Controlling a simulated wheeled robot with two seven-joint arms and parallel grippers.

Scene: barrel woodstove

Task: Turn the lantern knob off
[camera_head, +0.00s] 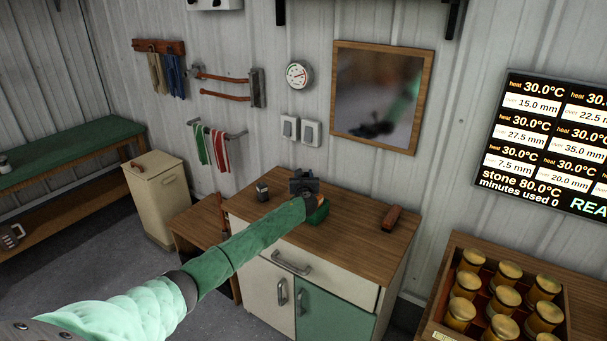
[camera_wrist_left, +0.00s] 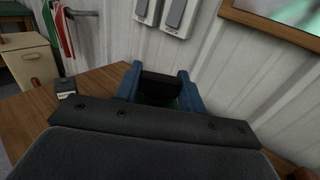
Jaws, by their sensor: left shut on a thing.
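A green object (camera_head: 318,213) with a small copper-coloured part, which looks like the lantern, stands on the wooden cabinet top (camera_head: 352,226). My left gripper (camera_head: 304,184) is over it and hides most of it. In the left wrist view, the blue fingers of the left gripper (camera_wrist_left: 160,88) stand on either side of a dark part (camera_wrist_left: 161,84), with some green showing below. The left gripper is shut on it. The knob cannot be made out behind the gripper. My right gripper is not in view.
A small dark box (camera_head: 262,191) stands left of the gripper, and a reddish-brown block (camera_head: 391,218) lies to the right. Wall switches (camera_head: 311,133) and a framed mirror (camera_head: 380,95) are behind. A crate of jars (camera_head: 432,325) is at the lower right.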

